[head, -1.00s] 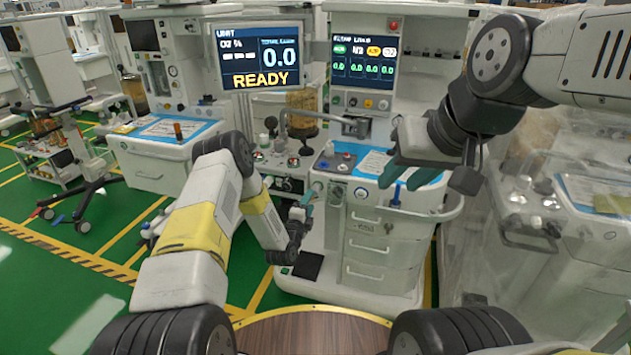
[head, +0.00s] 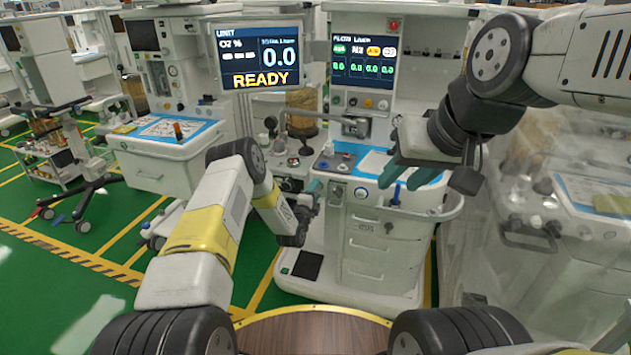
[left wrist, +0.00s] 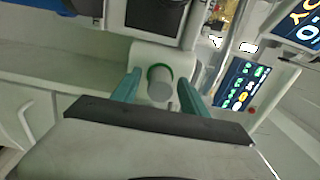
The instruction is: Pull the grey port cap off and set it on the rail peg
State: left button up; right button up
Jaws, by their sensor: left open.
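The grey port cap (left wrist: 160,90) shows in the left wrist view as a short round plug with a green ring behind it, on a pale housing. My left gripper (left wrist: 156,92) is open, its teal fingers on either side of the cap with gaps visible. In the head view my left gripper (head: 312,195) is at the front left of the middle cart (head: 385,240); the cap cannot be made out there. My right gripper (head: 406,181) is open and empty above the cart's right front. A small blue upright piece (head: 397,190) stands by the front rail (head: 435,215); I cannot tell if it is the peg.
The cart's screens (head: 260,55) stand behind, one reading READY. A plastic-covered cart (head: 560,220) is close on the right. Another cart (head: 160,165) stands at the left. Green floor (head: 75,285) is open at the front left.

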pick_arm(q)
jog(key=shift+c, duration=0.2)
dwell(0.7)
grip_shut()
jog(key=shift+s, duration=0.1)
jog(key=shift+v, duration=2.9)
jog(key=shift+r, duration=0.1)
notch_tip(320, 180, up, 10)
dwell(0.3)
